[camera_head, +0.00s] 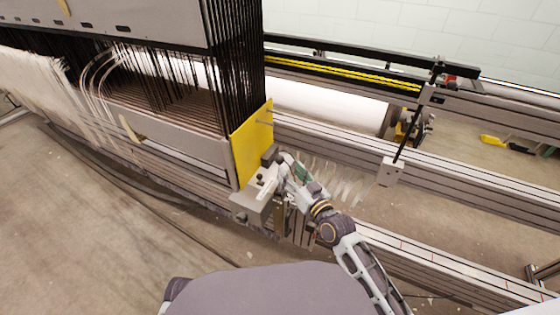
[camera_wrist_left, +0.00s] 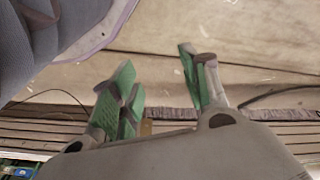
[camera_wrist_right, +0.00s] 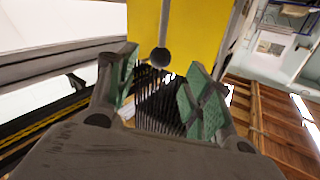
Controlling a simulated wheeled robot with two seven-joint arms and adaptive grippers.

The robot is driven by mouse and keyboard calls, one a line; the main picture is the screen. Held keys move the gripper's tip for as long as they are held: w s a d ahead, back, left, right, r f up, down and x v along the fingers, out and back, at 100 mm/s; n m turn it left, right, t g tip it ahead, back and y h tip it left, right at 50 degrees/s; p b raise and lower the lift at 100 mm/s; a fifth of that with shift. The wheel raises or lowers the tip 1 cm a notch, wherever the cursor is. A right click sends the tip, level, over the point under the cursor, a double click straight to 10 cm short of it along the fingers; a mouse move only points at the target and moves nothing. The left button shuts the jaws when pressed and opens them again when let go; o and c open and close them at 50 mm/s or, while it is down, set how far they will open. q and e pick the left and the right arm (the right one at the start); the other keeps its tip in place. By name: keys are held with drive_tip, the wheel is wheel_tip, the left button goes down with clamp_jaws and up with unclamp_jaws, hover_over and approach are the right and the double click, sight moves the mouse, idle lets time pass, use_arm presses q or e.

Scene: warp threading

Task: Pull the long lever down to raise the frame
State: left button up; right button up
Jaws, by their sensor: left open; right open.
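In the right wrist view a round dark knob (camera_wrist_right: 160,58), which looks like a lever's end, stands before the yellow plate (camera_wrist_right: 190,30). My right gripper (camera_wrist_right: 162,68) is open, with green-padded fingers on either side of the knob; I cannot tell whether they touch it. In the head view my right gripper (camera_head: 286,168) is beside the yellow plate (camera_head: 252,143), and the lever's length is not clear. The frame with dark upright wires (camera_head: 232,50) stands behind the plate. My left gripper (camera_wrist_left: 160,66) is open and empty above the floor, outside the head view.
A grey control box (camera_head: 256,192) with small black knobs sits just below the yellow plate. Metal rails (camera_head: 460,180) run to the right, with a white roller (camera_head: 330,103) behind them. The floor at the left (camera_head: 70,220) is mostly clear.

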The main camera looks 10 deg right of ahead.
sight(282, 163)
drive_tip(key=shift+b+x, duration=0.35)
drive_tip(key=shift+x, duration=2.9)
drive_tip(key=shift+w+a+b, duration=0.25)
drive_tip(key=shift+w+b, duration=0.05)
drive_tip(key=shift+w, duration=0.15)
use_arm(q)
drive_tip(key=shift+d+r, duration=0.25)
drive_tip(key=shift+r, duration=0.6)
drive_tip(key=shift+w+r, duration=0.1)
drive_tip(key=shift+w, duration=0.05)
use_arm(e)
clamp_jaws()
